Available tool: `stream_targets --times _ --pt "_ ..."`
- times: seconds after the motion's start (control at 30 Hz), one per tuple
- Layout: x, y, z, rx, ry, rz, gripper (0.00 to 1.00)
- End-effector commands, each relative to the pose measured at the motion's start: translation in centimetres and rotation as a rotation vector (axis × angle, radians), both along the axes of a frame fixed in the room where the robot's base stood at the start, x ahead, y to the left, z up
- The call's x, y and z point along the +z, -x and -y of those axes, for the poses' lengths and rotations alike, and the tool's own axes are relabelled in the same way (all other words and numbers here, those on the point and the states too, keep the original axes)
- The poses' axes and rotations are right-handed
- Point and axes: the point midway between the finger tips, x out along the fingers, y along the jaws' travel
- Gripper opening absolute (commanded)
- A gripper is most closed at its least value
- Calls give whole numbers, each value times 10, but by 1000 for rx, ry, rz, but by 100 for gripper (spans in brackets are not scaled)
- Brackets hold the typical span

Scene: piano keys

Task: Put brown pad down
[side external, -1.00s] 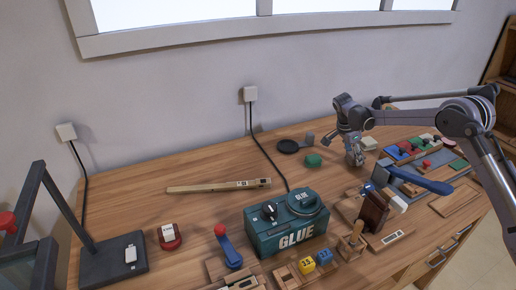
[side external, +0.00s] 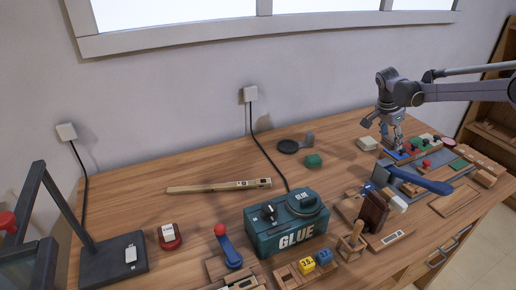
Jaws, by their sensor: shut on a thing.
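My gripper (side external: 396,144) is at the right back of the desk, pointing down, low over the left end of a tray with coloured pads (side external: 415,147). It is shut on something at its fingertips. The brown pad is too small and hidden by the fingers to make out clearly. A blue pad (side external: 396,155) shows just below and beside the fingers. Red and green pads lie to the right on the same tray. I cannot tell whether the held thing touches the tray.
A cream block (side external: 367,143) and a green block (side external: 313,161) lie left of my gripper. A blue-handled tool (side external: 422,181) lies in front. A teal GLUE box (side external: 286,221) stands at front centre. Bare wood (side external: 200,211) is open at left centre.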

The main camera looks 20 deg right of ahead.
Motion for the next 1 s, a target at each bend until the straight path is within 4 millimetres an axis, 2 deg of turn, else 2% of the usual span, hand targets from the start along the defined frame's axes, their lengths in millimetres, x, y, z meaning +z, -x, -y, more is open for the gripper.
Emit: stream_targets --times 0.3,0.43,0.53,0.73,1.0 --pt "2 -24 -118 300 0 0 23" --pt "3 -26 -160 409 1 0 23" --pt "3 -26 -182 465 1 0 23" --pt "-2 -29 -207 511 1 0 23" --pt "-33 -49 -253 512 1 -1 23"
